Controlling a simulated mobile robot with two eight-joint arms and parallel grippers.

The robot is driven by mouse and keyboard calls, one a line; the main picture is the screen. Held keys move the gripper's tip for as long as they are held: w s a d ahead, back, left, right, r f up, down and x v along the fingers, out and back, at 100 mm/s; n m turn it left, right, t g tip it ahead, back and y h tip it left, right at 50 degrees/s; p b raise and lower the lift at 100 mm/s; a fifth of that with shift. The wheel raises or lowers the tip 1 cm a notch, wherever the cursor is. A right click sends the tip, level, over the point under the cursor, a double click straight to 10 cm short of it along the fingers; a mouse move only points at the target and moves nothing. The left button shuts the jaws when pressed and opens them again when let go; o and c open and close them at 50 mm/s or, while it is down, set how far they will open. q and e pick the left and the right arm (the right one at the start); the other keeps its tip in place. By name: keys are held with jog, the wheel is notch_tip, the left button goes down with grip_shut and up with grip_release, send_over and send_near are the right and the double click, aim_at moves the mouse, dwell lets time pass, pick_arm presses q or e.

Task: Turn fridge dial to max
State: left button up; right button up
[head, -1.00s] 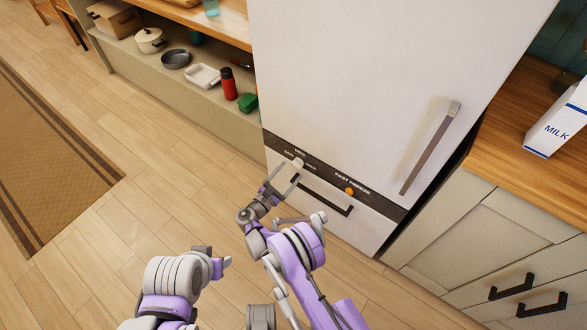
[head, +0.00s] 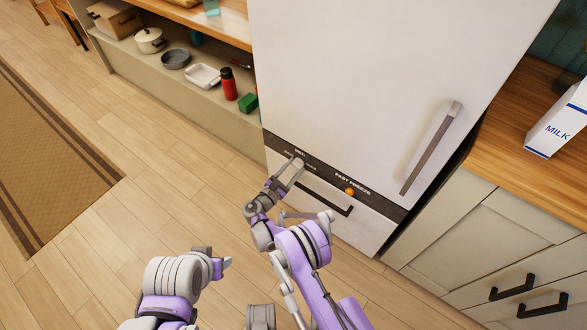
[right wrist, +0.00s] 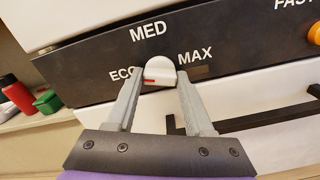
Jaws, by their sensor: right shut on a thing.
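The fridge dial (right wrist: 160,68) is a pale knob on the dark control strip, with ECO at its left, MED above and MAX at its right. A red mark shows on its lower left, on the ECO side. My right gripper (right wrist: 158,84) is shut on the dial, one finger on each side. In the head view, my right gripper (head: 287,174) reaches the dial on the fridge (head: 350,80), and its fingers partly hide the knob.
An orange FAST FREEZE button (head: 350,191) is right of the dial. A black drawer handle (head: 335,203) lies just below. A shelf with a red bottle (head: 229,83) stands left of the fridge, and a counter with a milk carton (head: 556,130) stands right.

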grip_shut()
